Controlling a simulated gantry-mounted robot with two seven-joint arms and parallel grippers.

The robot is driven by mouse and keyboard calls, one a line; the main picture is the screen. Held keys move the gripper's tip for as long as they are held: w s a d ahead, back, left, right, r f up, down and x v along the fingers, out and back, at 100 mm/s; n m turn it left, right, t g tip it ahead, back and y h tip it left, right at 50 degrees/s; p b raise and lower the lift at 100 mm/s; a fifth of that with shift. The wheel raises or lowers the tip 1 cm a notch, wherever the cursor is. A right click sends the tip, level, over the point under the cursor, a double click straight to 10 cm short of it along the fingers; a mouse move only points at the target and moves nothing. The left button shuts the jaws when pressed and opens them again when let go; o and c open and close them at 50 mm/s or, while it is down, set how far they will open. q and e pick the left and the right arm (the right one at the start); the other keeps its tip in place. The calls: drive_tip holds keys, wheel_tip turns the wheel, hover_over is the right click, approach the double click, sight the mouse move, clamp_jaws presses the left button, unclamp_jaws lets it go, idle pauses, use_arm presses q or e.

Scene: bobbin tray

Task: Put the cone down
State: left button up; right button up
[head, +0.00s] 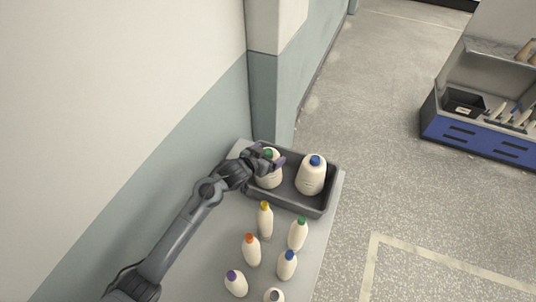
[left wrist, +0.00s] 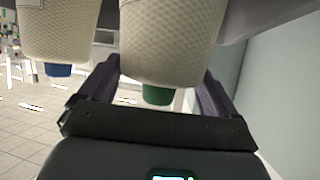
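A large cream cone with a green tip (head: 269,181) is at the left end of the dark grey tray (head: 290,203) in the head view. My left gripper (head: 268,157) is at its top, with a finger on each side. In the left wrist view, the green-tipped cone (left wrist: 170,45) appears upside down, and the fingers press against both its sides. I cannot tell whether its base touches the tray floor. A second cone with a blue tip (head: 312,176) stands upright at the tray's right end and also shows in the left wrist view (left wrist: 60,30). My right gripper is not in view.
Several small bottle-shaped bobbins with coloured tips, such as a yellow-tipped one (head: 265,220) and a blue-tipped one (head: 287,266), stand on the grey table in front of the tray. A wall runs along the left. A blue rack (head: 480,138) stands far right.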

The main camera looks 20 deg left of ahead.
use_arm(q)
drive_tip(key=shift+o, duration=0.4)
drive_tip(key=shift+r, duration=0.15)
drive_tip(key=p+v, duration=0.1)
drive_tip(key=v, duration=1.1)
